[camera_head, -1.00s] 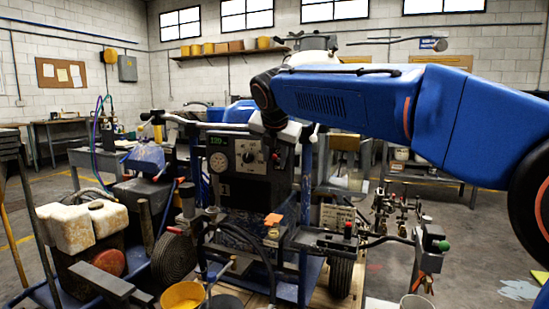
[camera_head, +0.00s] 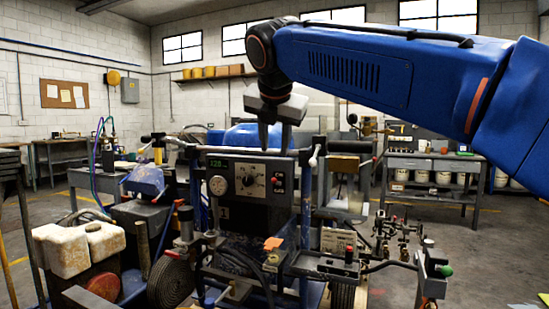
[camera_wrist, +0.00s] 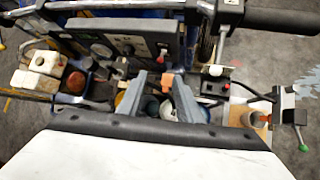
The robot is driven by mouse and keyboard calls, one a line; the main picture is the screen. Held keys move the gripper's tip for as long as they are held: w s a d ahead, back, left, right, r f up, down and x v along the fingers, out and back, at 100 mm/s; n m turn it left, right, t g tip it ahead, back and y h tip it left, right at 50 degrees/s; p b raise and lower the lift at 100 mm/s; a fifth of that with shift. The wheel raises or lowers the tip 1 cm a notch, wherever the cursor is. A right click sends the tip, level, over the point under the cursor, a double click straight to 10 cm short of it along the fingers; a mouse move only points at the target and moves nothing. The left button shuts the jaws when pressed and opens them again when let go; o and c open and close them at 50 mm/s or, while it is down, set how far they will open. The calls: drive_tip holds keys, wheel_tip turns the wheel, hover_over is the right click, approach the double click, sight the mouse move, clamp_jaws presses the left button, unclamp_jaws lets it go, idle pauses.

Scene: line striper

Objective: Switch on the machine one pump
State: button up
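The line striper carries a grey control panel (camera_head: 246,197) with a green display (camera_head: 218,163), a round gauge (camera_head: 218,185), a central dial (camera_head: 250,181) and a red button (camera_head: 280,177) at its right. A "1" label (camera_head: 224,212) is below the gauge. A separate small box (camera_head: 348,256) with a red top stands lower right; it also shows in the wrist view (camera_wrist: 211,88). I cannot tell which control is the pump switch. My gripper (camera_head: 274,144) points down, open and empty, apparently over the panel's upper right. In the wrist view its fingers (camera_wrist: 160,85) are apart.
A handlebar (camera_head: 235,154) crosses the machine above the panel. An orange tag (camera_head: 273,243) and dark hoses are below it. White jugs (camera_head: 82,246) stand left, and a green knob (camera_head: 446,271) sticks out right.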

drive_tip(key=shift+v, duration=0.9)
drive_tip(key=s+d+f+m+g, duration=0.1)
drive_tip(key=s+d+f+m, duration=0.4)
drive_tip(key=d+f+m, duration=0.35)
drive_tip(key=s+d+f+m+g, duration=0.1)
drive_tip(key=s+d+f+m, duration=0.4)
drive_tip(key=d+f, duration=0.55)
drive_tip(key=s+d+f+m, duration=0.6)
drive_tip(key=s+f+m, duration=0.3)
drive_tip(key=f, duration=0.3)
drive_tip(key=s+d+f+m+g, duration=0.1)
drive_tip(key=s+d+f+m, duration=0.5)
drive_tip(key=s+f+m, duration=0.3)
wheel_tip(320, 180, down, 4)
drive_tip(key=shift+s+d+r+g, duration=0.1)
drive_tip(key=shift+s+d+g, duration=0.2)
drive_tip(key=shift+s, duration=0.15)
